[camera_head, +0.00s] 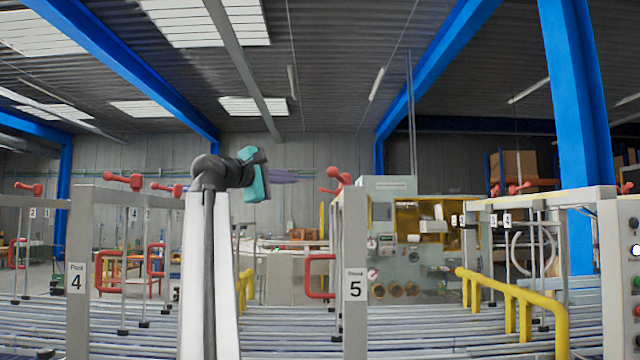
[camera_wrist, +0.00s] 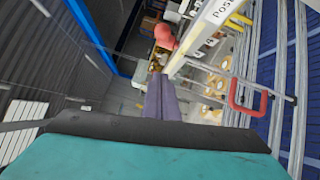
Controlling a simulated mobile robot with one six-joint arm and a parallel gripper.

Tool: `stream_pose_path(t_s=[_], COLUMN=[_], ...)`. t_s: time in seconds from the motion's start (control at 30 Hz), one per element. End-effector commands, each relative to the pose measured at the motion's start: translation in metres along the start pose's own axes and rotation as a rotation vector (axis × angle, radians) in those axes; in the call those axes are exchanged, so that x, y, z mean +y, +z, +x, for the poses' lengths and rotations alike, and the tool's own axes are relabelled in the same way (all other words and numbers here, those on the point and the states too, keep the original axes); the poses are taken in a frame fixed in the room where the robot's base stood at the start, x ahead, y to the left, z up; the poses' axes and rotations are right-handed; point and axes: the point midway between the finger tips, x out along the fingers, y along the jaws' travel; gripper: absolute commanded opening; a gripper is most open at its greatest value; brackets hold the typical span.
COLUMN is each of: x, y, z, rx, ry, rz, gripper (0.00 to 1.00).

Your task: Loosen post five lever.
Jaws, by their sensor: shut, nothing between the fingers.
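Post five (camera_head: 355,240) is a pale upright post with a "5" plate, right of centre in the head view. Its red lever (camera_head: 338,178) sits at the post's top. My gripper (camera_head: 297,176) is at about the lever's height, to its left in the picture, with a small gap between them. Its purple-grey fingers are shut and empty. In the wrist view the closed fingers (camera_wrist: 160,82) point toward a red lever knob (camera_wrist: 165,37) on a pale post (camera_wrist: 208,28) with a partly cut-off label. The knob appears just beyond the fingertips; contact does not show.
Post four (camera_head: 79,285) with its red lever (camera_head: 122,180) stands at left. Red handles (camera_head: 320,276) hang beside post five. Yellow rails (camera_head: 515,295) stand at right above the roller conveyor (camera_head: 290,325). A machine cabinet (camera_head: 400,240) is behind post five.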

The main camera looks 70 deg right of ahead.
Motion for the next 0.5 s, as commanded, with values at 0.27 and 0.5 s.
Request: stream_pose_path(t_s=[0.27,0.5], x=[0.000,0.000], y=[0.001,0.002], z=[0.002,0.012], rx=[-0.002,-0.003], ry=[-0.001,-0.002], rz=[0.000,0.000], gripper=[0.00,0.00])
